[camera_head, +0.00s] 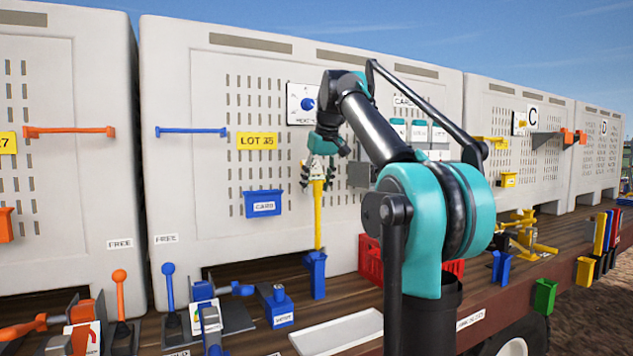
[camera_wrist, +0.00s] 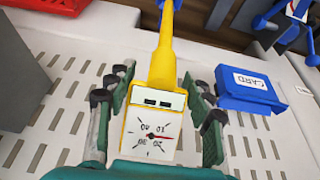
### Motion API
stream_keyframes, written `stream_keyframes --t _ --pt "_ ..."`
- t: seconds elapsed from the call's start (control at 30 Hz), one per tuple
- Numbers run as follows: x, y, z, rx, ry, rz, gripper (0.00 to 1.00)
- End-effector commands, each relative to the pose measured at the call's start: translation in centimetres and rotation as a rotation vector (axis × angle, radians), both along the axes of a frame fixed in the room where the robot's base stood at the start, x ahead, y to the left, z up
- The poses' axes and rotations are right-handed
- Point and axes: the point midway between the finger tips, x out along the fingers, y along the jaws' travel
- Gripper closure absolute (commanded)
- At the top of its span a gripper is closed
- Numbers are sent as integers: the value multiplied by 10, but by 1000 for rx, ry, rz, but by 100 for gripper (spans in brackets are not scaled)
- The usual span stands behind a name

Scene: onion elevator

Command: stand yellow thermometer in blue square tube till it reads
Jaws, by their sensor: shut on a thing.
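The yellow thermometer (camera_head: 319,215) hangs upright in my gripper (camera_head: 318,182), its stem pointing down. In the wrist view its white dial (camera_wrist: 152,132) sits between the fingers of my gripper (camera_wrist: 157,88), which is shut on it. A small red needle shows on the dial; the exact reading is too small to tell. The blue square tube (camera_head: 315,275) stands on the wooden deck directly under the stem. The stem's lower end meets the tube's mouth; I cannot tell how far inside it is. In the wrist view the tube (camera_wrist: 178,4) shows only at the top edge.
A blue CARD holder (camera_head: 263,204) hangs on the pale crate wall, left of the thermometer. A red crate (camera_head: 370,262) stands right of the tube. A blue box (camera_head: 276,305) and white tray (camera_head: 340,333) are in front. Blue levers stand left on the deck (camera_head: 240,270).

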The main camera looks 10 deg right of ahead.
Motion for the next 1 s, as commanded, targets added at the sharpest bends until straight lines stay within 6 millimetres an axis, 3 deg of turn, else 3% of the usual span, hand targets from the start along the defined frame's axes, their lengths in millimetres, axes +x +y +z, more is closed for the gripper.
stream_keyframes --t 1.0 --pt "0 0 -46 0 0 0 95"
